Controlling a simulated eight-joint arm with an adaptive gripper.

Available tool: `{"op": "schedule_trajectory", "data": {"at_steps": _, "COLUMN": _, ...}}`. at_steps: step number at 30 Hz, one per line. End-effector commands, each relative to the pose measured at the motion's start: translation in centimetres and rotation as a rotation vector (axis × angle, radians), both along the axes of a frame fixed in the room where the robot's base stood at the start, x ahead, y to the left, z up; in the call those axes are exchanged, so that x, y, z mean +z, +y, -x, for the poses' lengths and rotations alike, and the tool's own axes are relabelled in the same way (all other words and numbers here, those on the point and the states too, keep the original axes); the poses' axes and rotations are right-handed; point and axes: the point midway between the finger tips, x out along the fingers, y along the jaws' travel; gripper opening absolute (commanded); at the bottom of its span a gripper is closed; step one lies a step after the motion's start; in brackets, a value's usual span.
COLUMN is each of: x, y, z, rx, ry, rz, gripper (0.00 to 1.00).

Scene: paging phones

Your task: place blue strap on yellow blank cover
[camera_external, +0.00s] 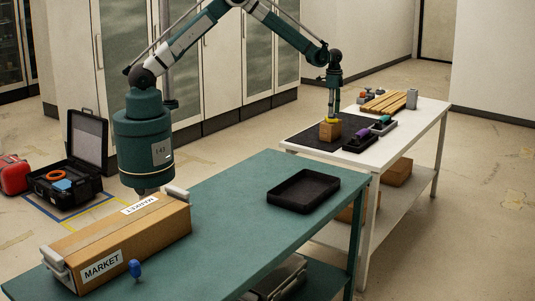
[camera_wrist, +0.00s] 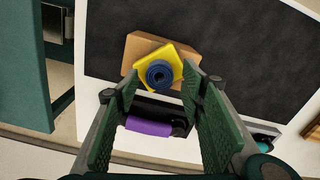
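In the wrist view, a coiled blue strap (camera_wrist: 159,74) sits on the yellow blank cover (camera_wrist: 177,54). The cover lies on a tan box (camera_wrist: 205,58). My gripper (camera_wrist: 160,77) is open, with one finger on each side of the strap and a visible gap to it on both sides. In the external view, my gripper (camera_external: 331,114) points down just above the yellow cover (camera_external: 330,121) and box (camera_external: 329,133). The strap cannot be made out there. Whether the strap lies fully flat on the cover is hard to tell.
The box stands on a black mat (camera_external: 307,142) on the white table (camera_external: 405,126). Wooden slats (camera_external: 383,102) and a grey cylinder (camera_external: 412,98) stand behind. The green table (camera_external: 235,205) holds an empty black tray (camera_external: 282,205).

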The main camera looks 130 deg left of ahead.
Motion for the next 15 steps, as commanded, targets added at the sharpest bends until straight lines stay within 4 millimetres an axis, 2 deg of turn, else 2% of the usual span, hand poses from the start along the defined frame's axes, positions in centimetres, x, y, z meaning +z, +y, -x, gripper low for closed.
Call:
{"op": "schedule_trajectory", "data": {"at_steps": 5, "x": 2.2, "y": 0.0, "z": 0.0, "rx": 0.000, "ry": 0.000, "rz": 0.000, "gripper": 0.39}}
{"op": "schedule_trajectory", "data": {"at_steps": 15, "x": 7.7, "y": 0.0, "z": 0.0, "rx": 0.000, "ry": 0.000, "rz": 0.000, "gripper": 0.39}}
